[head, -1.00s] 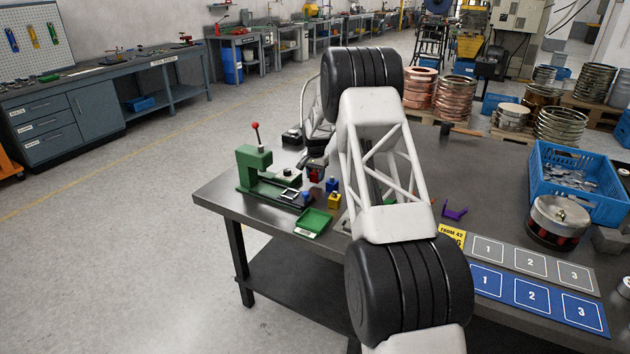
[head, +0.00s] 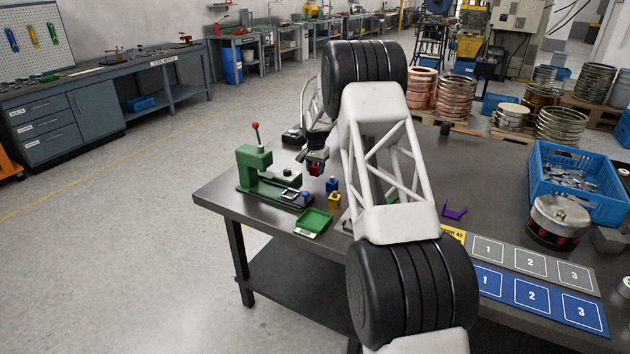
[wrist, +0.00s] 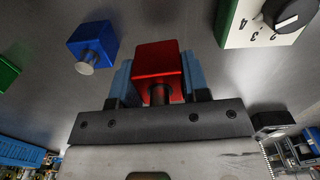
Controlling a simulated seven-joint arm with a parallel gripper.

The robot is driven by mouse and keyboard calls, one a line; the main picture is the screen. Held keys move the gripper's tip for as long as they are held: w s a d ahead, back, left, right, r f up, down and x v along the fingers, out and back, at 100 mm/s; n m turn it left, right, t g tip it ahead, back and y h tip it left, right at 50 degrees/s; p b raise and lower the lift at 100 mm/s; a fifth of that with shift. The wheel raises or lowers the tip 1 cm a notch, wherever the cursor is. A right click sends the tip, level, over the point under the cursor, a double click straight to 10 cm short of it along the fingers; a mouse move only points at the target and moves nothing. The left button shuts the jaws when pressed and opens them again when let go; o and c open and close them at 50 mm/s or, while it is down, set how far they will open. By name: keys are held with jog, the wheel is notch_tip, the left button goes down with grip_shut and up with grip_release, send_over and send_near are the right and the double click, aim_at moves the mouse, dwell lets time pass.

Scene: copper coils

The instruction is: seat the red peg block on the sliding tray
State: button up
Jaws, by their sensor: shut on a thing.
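The red peg block (head: 314,169) is held in my gripper (head: 315,164), above the table in the head view. In the wrist view the red block (wrist: 157,62) sits between the two blue fingers of my gripper (wrist: 157,75), with its metal peg towards the wrist. The green press (head: 252,168) stands to the left of my gripper. A low slide with a pale square frame, seemingly the sliding tray (head: 289,194), extends from the press's base, below and left of the red block. The wrist view does not show this tray clearly.
A blue peg block (head: 332,184) and a yellow block (head: 334,201) stand close right of the slide. The blue block also shows in the wrist view (wrist: 90,40). A green pan (head: 314,222) lies in front. A purple bracket (head: 454,211) lies right of my arm.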

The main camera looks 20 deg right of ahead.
dwell(0.4)
notch_tip(320, 180, up, 6)
send_over(290, 195)
jog(key=shift+s+f+m, duration=0.1)
jog(key=shift+f+m, duration=0.05)
jog(key=shift+m, duration=0.25)
jog(key=shift+f, duration=0.25)
jog(key=shift+f, duration=3.05)
jog(key=shift+f, duration=0.75)
dwell(2.0)
jog(key=o, duration=0.9)
